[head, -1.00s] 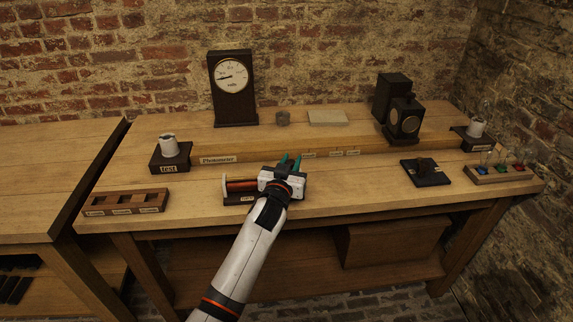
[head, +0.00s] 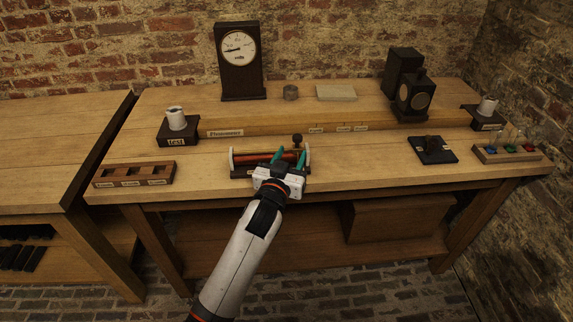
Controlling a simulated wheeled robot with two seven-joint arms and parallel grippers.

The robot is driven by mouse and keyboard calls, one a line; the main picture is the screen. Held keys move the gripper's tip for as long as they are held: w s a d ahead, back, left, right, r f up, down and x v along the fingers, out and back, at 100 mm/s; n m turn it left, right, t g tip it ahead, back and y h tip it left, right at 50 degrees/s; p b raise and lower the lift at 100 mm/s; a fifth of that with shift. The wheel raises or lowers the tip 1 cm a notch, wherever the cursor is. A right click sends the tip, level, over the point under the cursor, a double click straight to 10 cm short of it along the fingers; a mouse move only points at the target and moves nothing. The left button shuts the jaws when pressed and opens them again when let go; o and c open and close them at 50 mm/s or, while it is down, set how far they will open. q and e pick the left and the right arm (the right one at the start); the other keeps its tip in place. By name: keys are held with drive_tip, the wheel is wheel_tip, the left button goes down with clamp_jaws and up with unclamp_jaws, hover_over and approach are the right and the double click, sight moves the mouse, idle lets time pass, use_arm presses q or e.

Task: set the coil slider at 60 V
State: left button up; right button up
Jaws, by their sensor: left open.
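The coil (head: 250,158) is a copper-red cylinder between pale end plates on a dark base, near the front edge of the bench. Its slider (head: 297,140) shows as a dark knob near the coil's right end. My left gripper (head: 289,156) is open, with two green-tipped fingers apart, in front of the coil's right half. The knob stands just beyond the fingertips, and I see nothing held. The gripper hides part of the coil and its base label. The dial meter (head: 239,48) stands at the back left; its needle points left, and its numbers are too small to read.
A wooden rack (head: 134,175) lies at the front left, and a jar on a black TEST stand (head: 178,128) is behind it. A black switch (head: 432,150) and a tray of coloured pieces (head: 507,152) are at the right. A dark lamp box (head: 412,97) stands behind.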

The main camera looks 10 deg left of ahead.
use_arm(q)
drive_tip(key=s, duration=0.3)
drive_tip(key=shift+s+a, duration=0.15)
drive_tip(key=shift+s, duration=0.1)
